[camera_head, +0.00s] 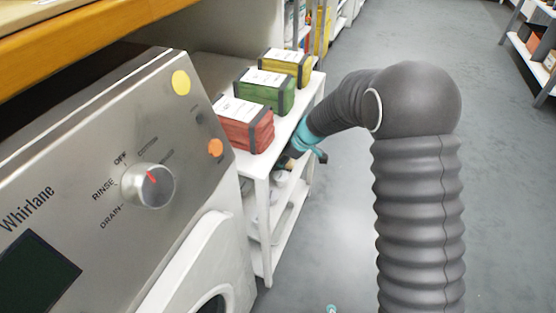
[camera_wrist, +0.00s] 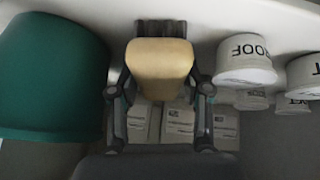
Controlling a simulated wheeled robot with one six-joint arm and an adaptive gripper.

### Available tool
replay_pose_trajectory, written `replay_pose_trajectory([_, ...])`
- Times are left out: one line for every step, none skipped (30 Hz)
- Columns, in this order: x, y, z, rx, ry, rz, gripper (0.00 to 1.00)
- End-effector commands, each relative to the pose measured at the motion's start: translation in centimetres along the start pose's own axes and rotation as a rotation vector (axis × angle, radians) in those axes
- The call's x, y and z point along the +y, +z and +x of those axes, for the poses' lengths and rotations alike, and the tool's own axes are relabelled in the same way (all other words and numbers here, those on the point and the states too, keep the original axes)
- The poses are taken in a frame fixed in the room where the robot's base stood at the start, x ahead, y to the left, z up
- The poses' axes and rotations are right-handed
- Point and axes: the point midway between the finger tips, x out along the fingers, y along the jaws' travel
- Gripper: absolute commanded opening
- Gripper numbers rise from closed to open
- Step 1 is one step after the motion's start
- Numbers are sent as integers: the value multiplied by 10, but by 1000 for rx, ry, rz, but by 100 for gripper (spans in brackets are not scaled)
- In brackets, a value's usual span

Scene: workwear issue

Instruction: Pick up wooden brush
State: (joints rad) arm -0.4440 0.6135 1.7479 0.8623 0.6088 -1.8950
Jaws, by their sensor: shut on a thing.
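The wooden brush (camera_wrist: 160,58) has a pale tan wooden body, with a dark strip that looks like bristles along its far end. In the wrist view it sits between the two fingers of my gripper (camera_wrist: 162,88), which is shut on its sides. In the head view my gripper (camera_head: 287,161) reaches into the white shelf unit below its top board, mostly hidden by the shelf and my arm. The brush cannot be made out clearly there.
In the wrist view a large green container (camera_wrist: 50,80) stands close on the left, and white lettered tubs (camera_wrist: 246,60) on the right. White labelled packs (camera_wrist: 178,122) lie behind the fingers. Red (camera_head: 243,125), green (camera_head: 264,90) and yellow (camera_head: 286,67) bundles sit on the shelf top.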

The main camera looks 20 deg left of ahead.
Motion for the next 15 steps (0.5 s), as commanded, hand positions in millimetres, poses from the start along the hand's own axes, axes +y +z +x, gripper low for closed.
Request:
replay_pose_trajectory([0, 0, 0, -1, -1, 0, 10])
replay_pose_trajectory([0, 0, -1, -1, -1, 0, 10])
replay_pose_trajectory([0, -1, -2, -1, -1, -1, 10])
replay_pose_trajectory([0, -2, -3, -1, 0, -1, 10])
replay_pose_trajectory([1, -3, -5, -1, 0, -1, 10])
replay_pose_trajectory([1, 0, -6, -1, 0, 1, 10])
replay_pose_trajectory([1, 3, -7, -2, 0, 2, 10])
replay_pose_trajectory([2, 6, -9, -2, 0, 2, 10])
replay_pose_trajectory([2, 10, -11, -2, 1, 2, 10])
replay_pose_trajectory([2, 13, -14, -1, 1, 2, 10])
replay_pose_trajectory([3, 17, -16, -1, 1, 3, 10])
replay_pose_trajectory([3, 23, -19, -1, 1, 3, 10])
replay_pose_trajectory([3, 27, -22, -1, 1, 3, 10])
replay_pose_trajectory([4, 31, -24, -1, 1, 4, 10])
replay_pose_trajectory([4, 38, -28, -1, 2, 4, 10])
